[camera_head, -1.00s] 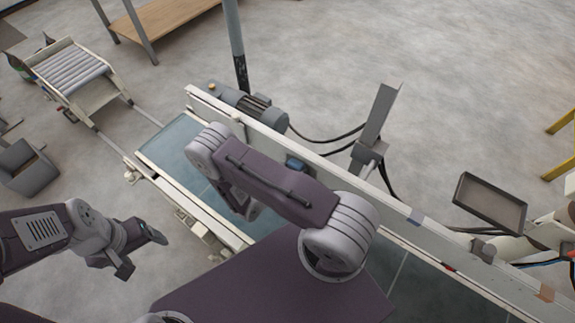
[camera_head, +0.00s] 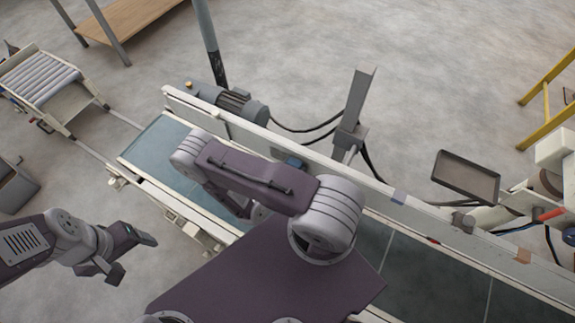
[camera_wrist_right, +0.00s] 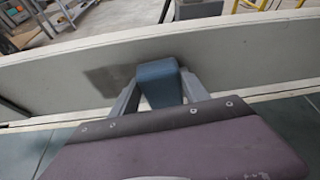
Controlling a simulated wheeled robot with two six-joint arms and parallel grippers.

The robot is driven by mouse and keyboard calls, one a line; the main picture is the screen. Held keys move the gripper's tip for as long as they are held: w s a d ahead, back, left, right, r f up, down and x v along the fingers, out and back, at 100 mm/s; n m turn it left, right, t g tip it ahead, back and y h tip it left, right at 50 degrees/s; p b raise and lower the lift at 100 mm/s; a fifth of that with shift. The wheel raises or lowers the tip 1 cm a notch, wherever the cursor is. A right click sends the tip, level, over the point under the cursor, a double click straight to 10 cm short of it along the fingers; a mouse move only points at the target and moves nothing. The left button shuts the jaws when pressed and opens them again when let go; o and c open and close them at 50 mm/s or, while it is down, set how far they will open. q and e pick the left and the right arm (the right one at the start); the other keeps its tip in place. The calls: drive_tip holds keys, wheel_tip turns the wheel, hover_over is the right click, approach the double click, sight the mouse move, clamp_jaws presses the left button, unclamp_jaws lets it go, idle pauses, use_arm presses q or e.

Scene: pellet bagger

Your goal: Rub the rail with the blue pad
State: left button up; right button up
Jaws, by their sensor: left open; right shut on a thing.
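The blue pad (camera_wrist_right: 158,82) is between the two grey fingers of my right gripper (camera_wrist_right: 160,92), which is shut on it. In the right wrist view the pad is up against the face of the pale rail (camera_wrist_right: 235,70); I cannot tell whether it is touching. A dark smudge (camera_wrist_right: 104,78) shows on the rail just left of the pad. In the head view the rail (camera_head: 470,237) runs along the conveyor's far side, and a bit of the pad (camera_head: 293,162) shows past my right arm, which hides that gripper. My left gripper (camera_head: 131,257) is open and empty, left of the conveyor.
The conveyor belt (camera_head: 158,147) lies this side of the rail. A motor (camera_head: 240,106), a grey post (camera_head: 357,100) and a dark tray (camera_head: 467,176) stand beyond it. A roller table (camera_head: 42,80) is at upper left. Open floor lies behind the conveyor.

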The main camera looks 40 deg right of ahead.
sight(285, 157)
drive_tip(key=shift+w+a+r, duration=0.15)
drive_tip(key=shift+w+a, duration=0.15)
drive_tip(key=shift+w, duration=0.45)
drive_tip(key=shift+w+a+b, duration=0.25)
drive_tip(key=shift+w+a, duration=0.1)
drive_tip(key=shift+w, duration=0.5)
drive_tip(key=shift+w+a+b, duration=0.2)
drive_tip(key=shift+w+a, duration=0.15)
drive_tip(key=shift+w, duration=0.45)
